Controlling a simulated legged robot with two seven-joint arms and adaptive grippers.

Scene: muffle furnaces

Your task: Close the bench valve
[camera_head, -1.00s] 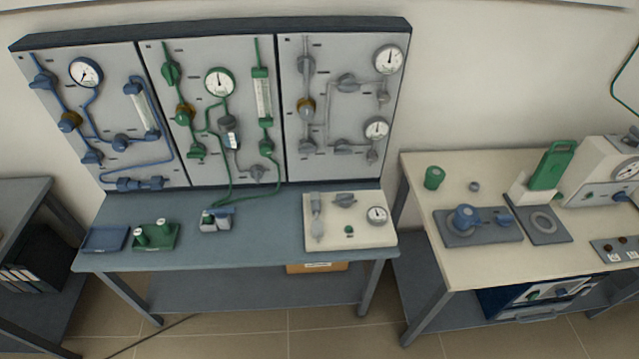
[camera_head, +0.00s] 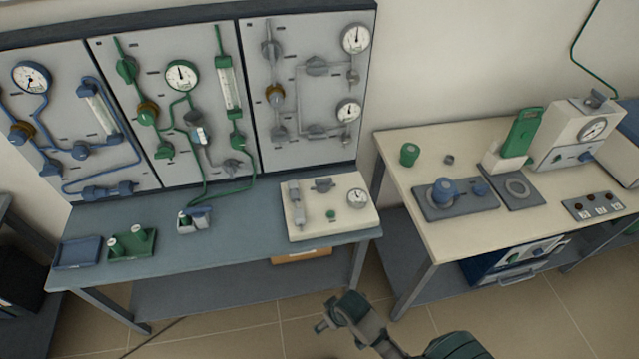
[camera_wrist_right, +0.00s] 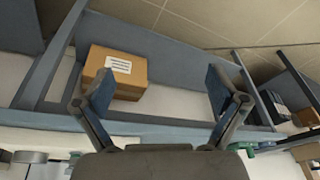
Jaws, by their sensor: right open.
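A cream box (camera_head: 330,222) sits at the right end of the blue-grey bench. A grey valve with a wing-like handle (camera_head: 323,185) is at its upper middle. My right gripper (camera_head: 336,312) is low in front of the bench, apart from the valve. In the right wrist view its two fingers (camera_wrist_right: 160,92) are spread wide with nothing between them. My left gripper is not in view.
A wall panel of pipes, valves and gauges (camera_head: 213,160) stands behind the bench. Blue (camera_head: 78,252) and green (camera_head: 133,243) trays sit at the bench's left. A cardboard box (camera_wrist_right: 135,72) lies under the bench. A second table (camera_head: 420,215) with instruments stands right.

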